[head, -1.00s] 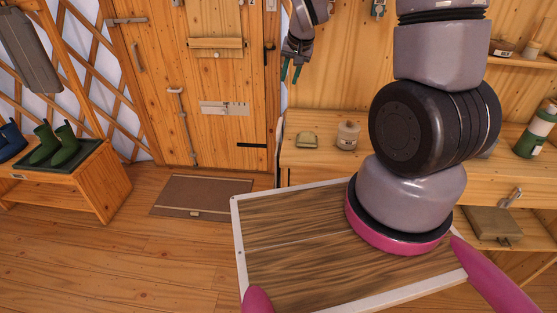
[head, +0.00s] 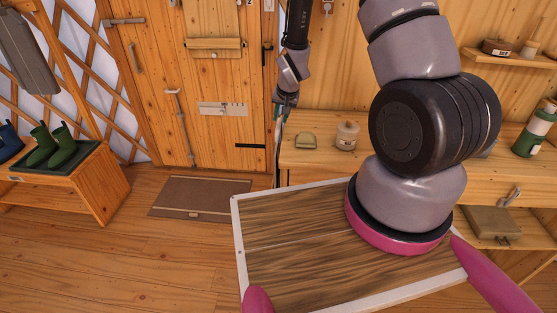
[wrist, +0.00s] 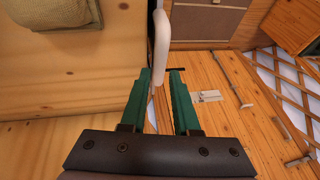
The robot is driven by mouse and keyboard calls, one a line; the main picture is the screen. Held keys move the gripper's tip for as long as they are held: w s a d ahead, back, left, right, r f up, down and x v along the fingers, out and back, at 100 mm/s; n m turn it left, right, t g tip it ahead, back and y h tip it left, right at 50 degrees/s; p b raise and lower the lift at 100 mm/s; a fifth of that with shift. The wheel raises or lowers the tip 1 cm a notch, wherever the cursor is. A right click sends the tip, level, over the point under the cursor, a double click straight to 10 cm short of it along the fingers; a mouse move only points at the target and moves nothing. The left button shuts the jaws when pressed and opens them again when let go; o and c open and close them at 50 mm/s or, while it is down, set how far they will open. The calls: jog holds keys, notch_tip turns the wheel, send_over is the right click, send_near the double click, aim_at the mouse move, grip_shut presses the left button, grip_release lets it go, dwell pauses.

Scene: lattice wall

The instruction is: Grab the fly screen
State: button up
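I cannot pick out the fly screen for certain. A slim white upright bar (wrist: 161,40) with a rounded edge stands at the end of the counter in the wrist view; whether it belongs to the screen I cannot tell. My gripper (head: 279,116) points down beside the counter's left end, in front of the door's right edge. In the wrist view my gripper (wrist: 160,75) has its two green fingers apart. The bar's near end shows at the gap between them, close to the left finger. I see no grip on it.
The wooden counter (head: 315,160) stands close beside my gripper, with a folded cloth (head: 306,141) and a jar (head: 346,136) on it. The wooden door (head: 205,125) is shut. A brown mat (head: 200,195) lies before it. A bench (head: 95,185) with boots stands left; floor between is clear.

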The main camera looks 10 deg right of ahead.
aim_at(279, 123)
jog(key=shift+x, duration=1.55)
jog(key=shift+f, duration=0.1)
jog(key=shift+c, duration=0.2)
grip_shut()
